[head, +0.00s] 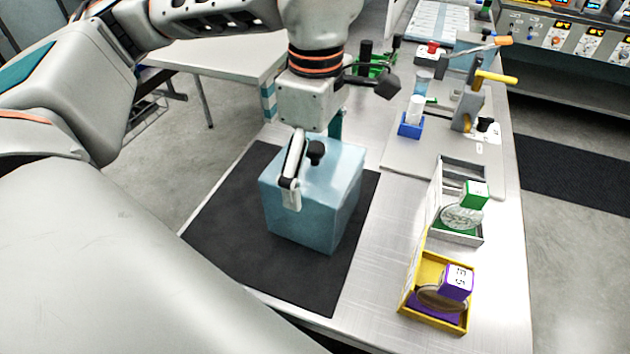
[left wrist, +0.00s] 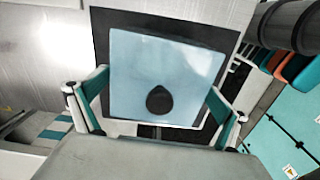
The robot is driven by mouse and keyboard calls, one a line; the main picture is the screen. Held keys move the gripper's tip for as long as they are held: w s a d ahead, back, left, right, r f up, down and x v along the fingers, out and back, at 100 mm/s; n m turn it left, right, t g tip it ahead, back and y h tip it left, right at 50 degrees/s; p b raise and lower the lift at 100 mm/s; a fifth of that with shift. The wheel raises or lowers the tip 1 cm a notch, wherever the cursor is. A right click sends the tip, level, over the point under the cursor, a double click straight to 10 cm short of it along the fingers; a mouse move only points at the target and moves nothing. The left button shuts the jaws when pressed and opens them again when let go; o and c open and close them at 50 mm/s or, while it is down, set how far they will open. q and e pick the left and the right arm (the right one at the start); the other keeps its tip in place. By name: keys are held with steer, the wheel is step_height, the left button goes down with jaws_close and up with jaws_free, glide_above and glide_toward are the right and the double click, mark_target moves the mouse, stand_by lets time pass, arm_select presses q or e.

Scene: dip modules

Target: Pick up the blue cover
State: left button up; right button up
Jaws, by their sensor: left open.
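The blue cover (head: 318,212) is a translucent light-blue box with a black knob (head: 316,152) on top, standing on a black mat (head: 222,240). In the left wrist view the cover's square top (left wrist: 180,75) fills the middle, with the knob (left wrist: 159,100) near its lower edge. My left gripper (head: 312,165) is above the cover, pointing down, with its fingers apart around the knob's area. In the left wrist view the open left gripper (left wrist: 158,105) has one finger on each side of the cover's top. Whether the fingers touch it I cannot tell. My right gripper is not in view.
A white-and-green tray (head: 462,238) and a yellow tray (head: 405,303) with a purple-and-white box (head: 456,282) stand right of the mat. Behind are a blue holder (head: 410,127) and a lever press (head: 465,110). Bare metal table lies between mat and trays.

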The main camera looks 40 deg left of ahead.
arm_select(q)
steer(key=shift+f, duration=1.35)
steer(key=c, duration=0.9)
